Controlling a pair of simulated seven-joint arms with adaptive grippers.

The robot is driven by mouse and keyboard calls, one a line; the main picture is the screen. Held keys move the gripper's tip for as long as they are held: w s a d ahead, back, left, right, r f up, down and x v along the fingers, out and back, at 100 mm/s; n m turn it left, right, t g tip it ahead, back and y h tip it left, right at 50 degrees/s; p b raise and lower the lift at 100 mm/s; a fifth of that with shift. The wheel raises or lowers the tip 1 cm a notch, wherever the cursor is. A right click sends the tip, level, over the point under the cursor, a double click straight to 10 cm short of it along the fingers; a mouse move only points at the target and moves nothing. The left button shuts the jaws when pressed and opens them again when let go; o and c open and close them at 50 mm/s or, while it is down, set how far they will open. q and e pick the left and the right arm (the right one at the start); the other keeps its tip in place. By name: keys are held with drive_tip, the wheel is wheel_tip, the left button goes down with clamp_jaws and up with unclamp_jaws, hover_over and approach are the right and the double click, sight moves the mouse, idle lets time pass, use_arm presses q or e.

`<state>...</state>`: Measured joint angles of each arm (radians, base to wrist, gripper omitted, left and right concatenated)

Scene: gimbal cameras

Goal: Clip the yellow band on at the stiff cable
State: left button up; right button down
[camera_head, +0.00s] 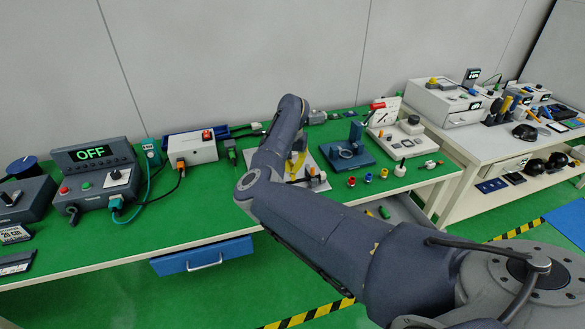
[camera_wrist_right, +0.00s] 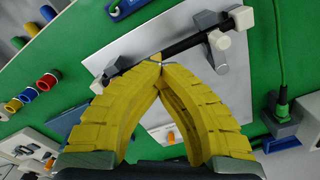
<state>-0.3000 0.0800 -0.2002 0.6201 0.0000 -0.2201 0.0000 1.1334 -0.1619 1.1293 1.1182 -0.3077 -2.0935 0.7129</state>
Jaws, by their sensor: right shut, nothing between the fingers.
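The stiff cable (camera_wrist_right: 185,46) is a straight black length across a light grey plate (camera_wrist_right: 135,45), with a grey clamp block (camera_wrist_right: 222,45) near one end. My right gripper (camera_wrist_right: 160,60) has yellow ribbed fingers, shut tip to tip with nothing between them. In the wrist view its tips overlap the cable; I cannot tell whether they touch it. In the head view the right gripper (camera_head: 297,165) is over the plate, partly hidden by my arm. A small yellow band (camera_head: 368,177) stands on the green bench right of the plate. My left gripper is not in view.
A red band (camera_head: 351,181) and a blue band (camera_head: 384,173) stand beside the yellow one. A blue fixture (camera_head: 348,153) is behind them. A control box reading OFF (camera_head: 92,153) and a white box (camera_head: 192,148) are at left. A blue drawer (camera_head: 203,256) is below the bench.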

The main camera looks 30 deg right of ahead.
sight(292, 175)
drive_tip(key=shift+f, duration=1.7)
drive_tip(key=c, duration=2.2)
unclamp_jaws()
drive_tip(key=c, duration=1.5)
unclamp_jaws()
wheel_tip(292, 175, up, 12)
